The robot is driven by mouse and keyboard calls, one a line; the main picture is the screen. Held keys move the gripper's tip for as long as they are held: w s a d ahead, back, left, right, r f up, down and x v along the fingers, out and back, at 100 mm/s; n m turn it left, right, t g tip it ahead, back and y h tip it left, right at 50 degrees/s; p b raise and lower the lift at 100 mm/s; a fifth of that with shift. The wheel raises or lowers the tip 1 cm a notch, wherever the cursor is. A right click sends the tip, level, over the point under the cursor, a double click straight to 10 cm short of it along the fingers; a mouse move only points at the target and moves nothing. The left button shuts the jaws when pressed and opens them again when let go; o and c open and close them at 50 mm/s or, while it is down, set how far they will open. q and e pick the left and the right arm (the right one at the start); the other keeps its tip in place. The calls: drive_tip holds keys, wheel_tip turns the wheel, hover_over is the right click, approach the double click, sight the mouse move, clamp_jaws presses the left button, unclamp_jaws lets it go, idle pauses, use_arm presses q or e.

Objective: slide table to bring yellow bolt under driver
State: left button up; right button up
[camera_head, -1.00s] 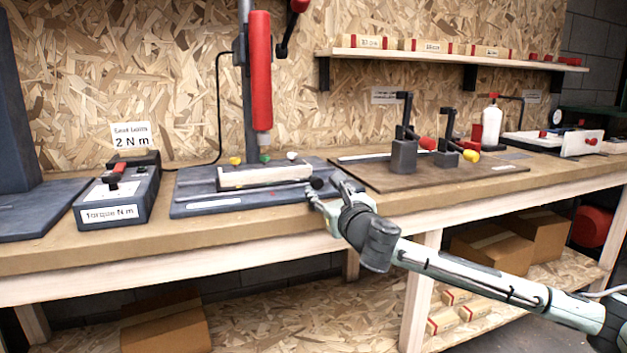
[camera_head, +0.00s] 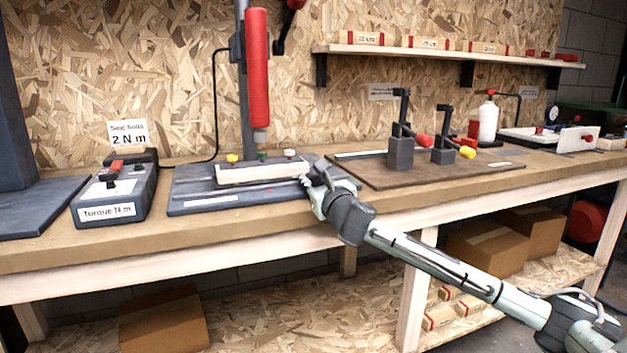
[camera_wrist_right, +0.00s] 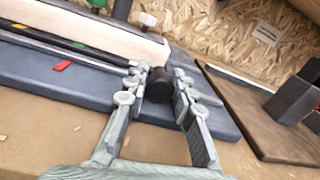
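The sliding table (camera_head: 235,174) is a pale bar on a dark base plate (camera_head: 203,203). Along it stand the yellow bolt (camera_head: 232,157), a green bolt (camera_head: 262,155) and a white bolt (camera_head: 289,152). The red driver (camera_head: 257,70) hangs with its tip above the green bolt; the yellow bolt is left of it. My right gripper (camera_head: 312,184) is at the table's right end. In the right wrist view its fingers (camera_wrist_right: 160,84) lie against both sides of a black knob (camera_wrist_right: 159,87), which the gripper hides in the head view. My left gripper is out of view.
A torque box (camera_head: 116,193) stands left of the base plate. A brown board (camera_head: 372,176) with two dark clamps (camera_head: 401,152) lies close to its right. A red marker (camera_wrist_right: 62,65) lies on the base plate. The bench front edge (camera_head: 150,255) is clear.

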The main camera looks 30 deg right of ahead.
clamp_jaws()
use_arm(q)
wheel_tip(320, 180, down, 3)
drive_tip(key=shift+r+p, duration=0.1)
drive_tip(key=shift+p, duration=0.55)
use_arm(e)
drive_tip(key=d, duration=0.2)
drive_tip(key=s+d, duration=0.1)
drive_tip(key=d, duration=0.4)
drive_tip(key=shift+s, duration=0.3)
drive_tip(key=shift+d, duration=0.1)
drive_tip(key=o, duration=0.7)
unclamp_jaws()
drive_tip(key=shift+s+d, duration=0.1)
